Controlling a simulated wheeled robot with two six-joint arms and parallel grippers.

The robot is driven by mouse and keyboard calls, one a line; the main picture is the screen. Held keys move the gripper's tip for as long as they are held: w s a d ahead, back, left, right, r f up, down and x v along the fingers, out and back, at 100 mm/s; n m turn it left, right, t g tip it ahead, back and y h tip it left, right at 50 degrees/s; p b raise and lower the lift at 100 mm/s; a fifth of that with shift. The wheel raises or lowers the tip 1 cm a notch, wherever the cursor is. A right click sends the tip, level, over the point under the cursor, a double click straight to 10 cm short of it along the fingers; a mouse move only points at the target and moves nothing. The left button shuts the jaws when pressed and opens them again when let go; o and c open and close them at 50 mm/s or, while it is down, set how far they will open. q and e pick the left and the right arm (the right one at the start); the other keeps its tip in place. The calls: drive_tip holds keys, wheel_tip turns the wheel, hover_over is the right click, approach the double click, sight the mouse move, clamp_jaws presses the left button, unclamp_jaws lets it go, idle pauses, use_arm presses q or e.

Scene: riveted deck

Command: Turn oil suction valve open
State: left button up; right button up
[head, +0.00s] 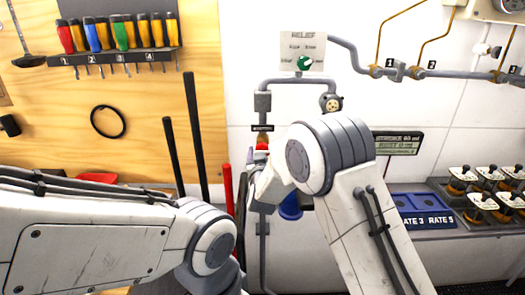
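A small red part (262,145), possibly the oil suction valve's handle, shows on the grey vertical pipe just below a small black label (262,128). The label is too small to read, and the handle's angle is unclear. My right gripper (259,170) is at the pipe, just below and close to the red part. The wrist hides much of it, so I cannot tell whether it touches or grips anything. My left arm reaches in from the left and bends down at the lower middle; its gripper is not in view.
A green knob (306,62) sits on a relief plate above. A round fitting (330,103) and a blue cylinder (290,207) are close to the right arm. Tall dark bars (195,135) and a red bar (228,190) stand left. A blue tray (420,212) lies right.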

drive_tip(key=c, duration=1)
drive_tip(key=shift+n, duration=0.3)
drive_tip(key=n, duration=0.3)
drive_tip(key=shift+a, duration=0.1)
drive_tip(key=n, duration=0.5)
drive_tip(key=n+p, duration=0.1)
drive_tip(key=n, duration=0.3)
drive_tip(key=shift+f+n, duration=0.1)
drive_tip(key=shift+n, duration=0.2)
drive_tip(key=n+p, duration=0.1)
drive_tip(key=n, duration=0.3)
drive_tip(key=shift+f+n+p, duration=0.15)
drive_tip(key=shift+n+p, duration=0.15)
drive_tip(key=shift+n, duration=0.1)
drive_tip(key=shift+a, duration=0.1)
